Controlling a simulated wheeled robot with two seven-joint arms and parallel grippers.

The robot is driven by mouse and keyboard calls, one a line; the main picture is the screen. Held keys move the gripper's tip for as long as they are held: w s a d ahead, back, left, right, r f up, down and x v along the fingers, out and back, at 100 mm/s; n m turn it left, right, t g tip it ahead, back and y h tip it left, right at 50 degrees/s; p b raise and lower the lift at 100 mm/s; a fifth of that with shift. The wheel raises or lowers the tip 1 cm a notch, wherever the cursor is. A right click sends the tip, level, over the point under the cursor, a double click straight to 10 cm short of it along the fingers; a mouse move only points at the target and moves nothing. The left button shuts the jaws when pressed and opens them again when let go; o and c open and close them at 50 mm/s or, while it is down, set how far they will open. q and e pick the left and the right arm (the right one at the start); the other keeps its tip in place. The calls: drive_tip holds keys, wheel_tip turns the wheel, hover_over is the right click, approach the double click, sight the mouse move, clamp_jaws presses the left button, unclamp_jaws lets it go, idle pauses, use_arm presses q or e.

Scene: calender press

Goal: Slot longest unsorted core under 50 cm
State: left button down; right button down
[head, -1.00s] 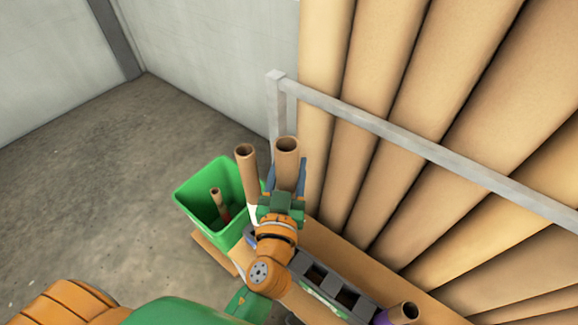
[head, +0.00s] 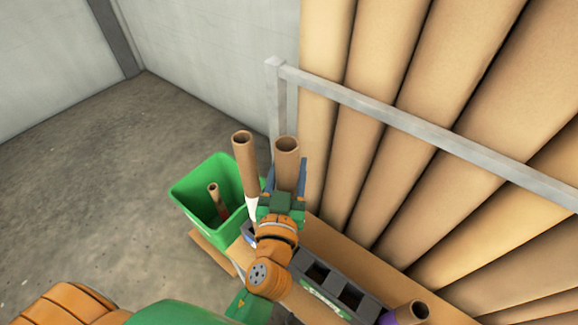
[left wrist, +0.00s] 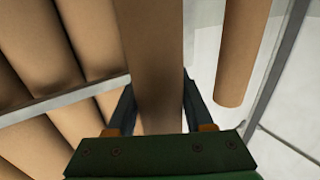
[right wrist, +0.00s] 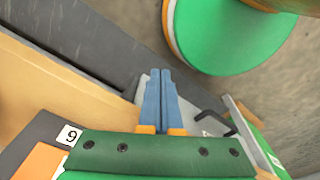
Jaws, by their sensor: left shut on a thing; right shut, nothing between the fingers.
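My left gripper (head: 284,190) is shut on a brown cardboard core (head: 287,153), held upright with its open end toward the head camera. In the left wrist view this core (left wrist: 148,60) runs between the two fingers. A second, thinner core (head: 244,165) with a white lower part stands just left of it, apart from it. A core with a purple band (head: 412,312) stands at the lower right. A grey slotted rack (head: 362,305) has dark empty-looking openings; my arm hides part of it. My right gripper (right wrist: 165,100) is shut and empty, seen only in the right wrist view.
A green bin (head: 190,205) with a small core (head: 214,195) in it stands left of the rack. A grey rail (head: 400,120) crosses before large brown rolls (head: 460,85) at right. Open concrete floor (head: 90,175) lies left. The right wrist view shows a number label (right wrist: 69,135).

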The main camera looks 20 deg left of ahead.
use_arm(q)
drive_tip(key=shift+f, duration=0.15)
drive_tip(key=shift+f+b, duration=0.35)
drive_tip(key=shift+b, duration=0.15)
drive_tip(key=shift+f+b, duration=1.9)
drive_tip(key=shift+b, duration=0.15)
drive_tip(key=shift+c, duration=1)
unclamp_jaws()
